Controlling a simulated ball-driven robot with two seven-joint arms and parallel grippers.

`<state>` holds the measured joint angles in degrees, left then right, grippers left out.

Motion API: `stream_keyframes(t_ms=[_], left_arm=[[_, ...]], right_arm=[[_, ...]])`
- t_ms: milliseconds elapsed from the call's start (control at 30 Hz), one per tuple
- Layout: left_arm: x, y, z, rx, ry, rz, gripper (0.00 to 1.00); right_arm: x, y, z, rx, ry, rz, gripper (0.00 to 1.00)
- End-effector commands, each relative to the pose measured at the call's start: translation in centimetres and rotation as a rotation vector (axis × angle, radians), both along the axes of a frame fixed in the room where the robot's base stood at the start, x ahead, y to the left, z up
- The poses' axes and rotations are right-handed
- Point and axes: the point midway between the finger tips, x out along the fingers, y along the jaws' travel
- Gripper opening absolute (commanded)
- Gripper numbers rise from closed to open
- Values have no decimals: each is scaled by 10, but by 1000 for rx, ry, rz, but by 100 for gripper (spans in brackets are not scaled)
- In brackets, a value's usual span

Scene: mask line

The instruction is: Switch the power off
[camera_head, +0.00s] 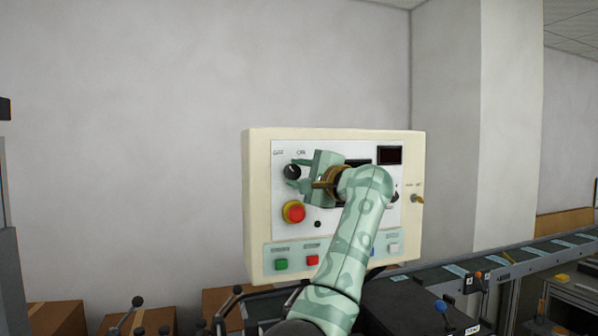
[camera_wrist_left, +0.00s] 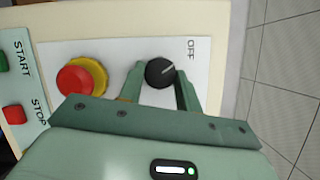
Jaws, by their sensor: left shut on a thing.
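The cream control box (camera_head: 257,200) with a white panel faces me in the head view. Its black rotary power knob (camera_head: 291,172) is at the panel's upper left, under the OFF and ON labels. My left gripper (camera_head: 295,178) is at the knob, its two green fingers on either side of it. In the left wrist view the knob (camera_wrist_left: 160,72) sits between the fingertips of the left gripper (camera_wrist_left: 160,82), with the OFF label (camera_wrist_left: 191,49) beside it. The fingers are shut on the knob. My right gripper is not in view.
A red emergency button on a yellow base (camera_head: 294,212) is just below the knob; it also shows in the left wrist view (camera_wrist_left: 76,80). A green button (camera_head: 281,264) and a red button (camera_head: 312,260) are lower. A key switch (camera_head: 417,199) is on the box's right side. A conveyor (camera_head: 520,260) runs at right.

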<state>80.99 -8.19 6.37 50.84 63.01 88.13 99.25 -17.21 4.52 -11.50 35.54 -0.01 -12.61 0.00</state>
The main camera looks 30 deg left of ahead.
Motion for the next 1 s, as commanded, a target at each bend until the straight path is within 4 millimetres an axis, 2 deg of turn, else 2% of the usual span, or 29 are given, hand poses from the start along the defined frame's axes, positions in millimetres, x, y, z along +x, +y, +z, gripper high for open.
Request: stream_keyframes(t_ms=[300,767,800,833,1000], left_arm=[[0,0,-1,-61,-66,0,11],[0,0,-2,-69,-73,0,11],[0,0,-2,-69,-73,0,45],[0,0,-2,-69,-73,0,53],[0,0,-1,-67,-73,-1,56]], right_arm=[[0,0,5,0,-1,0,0],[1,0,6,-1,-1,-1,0],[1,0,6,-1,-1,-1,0],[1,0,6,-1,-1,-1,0],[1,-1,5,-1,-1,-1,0]])
